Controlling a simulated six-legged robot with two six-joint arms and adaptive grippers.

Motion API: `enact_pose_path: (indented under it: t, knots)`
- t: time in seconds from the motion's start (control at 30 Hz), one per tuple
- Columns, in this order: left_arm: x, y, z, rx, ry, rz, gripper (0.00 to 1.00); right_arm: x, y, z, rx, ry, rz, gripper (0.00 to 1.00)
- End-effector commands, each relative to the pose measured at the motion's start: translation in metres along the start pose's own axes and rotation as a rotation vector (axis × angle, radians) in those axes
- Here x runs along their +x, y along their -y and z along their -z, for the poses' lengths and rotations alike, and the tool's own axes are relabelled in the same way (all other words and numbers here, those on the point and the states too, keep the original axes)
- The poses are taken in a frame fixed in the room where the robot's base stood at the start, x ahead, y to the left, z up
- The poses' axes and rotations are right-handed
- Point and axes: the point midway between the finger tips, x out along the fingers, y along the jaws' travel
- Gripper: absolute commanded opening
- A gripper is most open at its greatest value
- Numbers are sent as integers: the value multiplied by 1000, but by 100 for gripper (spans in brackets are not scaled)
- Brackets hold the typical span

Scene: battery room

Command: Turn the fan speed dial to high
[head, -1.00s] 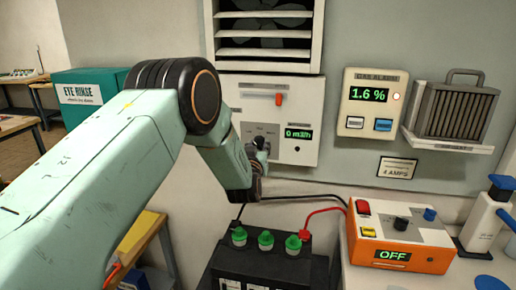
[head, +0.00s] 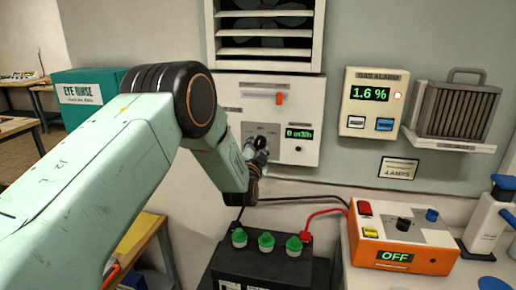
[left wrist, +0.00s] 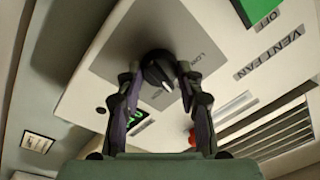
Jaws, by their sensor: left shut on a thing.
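The fan speed dial (left wrist: 158,70) is a round black knob with a white mark, on a grey plate of the white vent fan panel (head: 229,101). My left gripper (left wrist: 156,73) has its two fingers on either side of the knob, closed on it. In the head view the left gripper (head: 259,152) is at the dial plate and hides part of the dial. The word LOW shows beside the dial in the left wrist view. The green readout (head: 299,133) beside the plate appears to read 0 m3/h. My right gripper is not seen.
An orange switch (head: 279,98) is above the readout. A gas alarm (head: 356,121) shows 1.6 %. Below stand a black battery (head: 262,268) with green caps and an orange charger (head: 395,232) reading OFF. Cables run between them.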

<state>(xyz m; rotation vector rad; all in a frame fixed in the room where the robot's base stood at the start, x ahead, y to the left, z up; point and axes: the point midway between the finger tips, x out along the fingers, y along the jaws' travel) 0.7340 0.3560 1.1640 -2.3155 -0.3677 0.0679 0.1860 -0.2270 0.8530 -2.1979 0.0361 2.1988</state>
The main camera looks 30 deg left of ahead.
Motion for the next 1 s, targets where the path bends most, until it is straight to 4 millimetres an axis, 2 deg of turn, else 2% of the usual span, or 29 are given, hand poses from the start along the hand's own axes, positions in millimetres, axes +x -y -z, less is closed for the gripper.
enact_pose_path:
  t: [0.5, 1.0]
  knots:
    - [0, 0, 0, 455, -34, -9, 6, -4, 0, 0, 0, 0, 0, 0]
    - [0, -1, -1, 664, -49, -15, 6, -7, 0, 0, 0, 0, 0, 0]
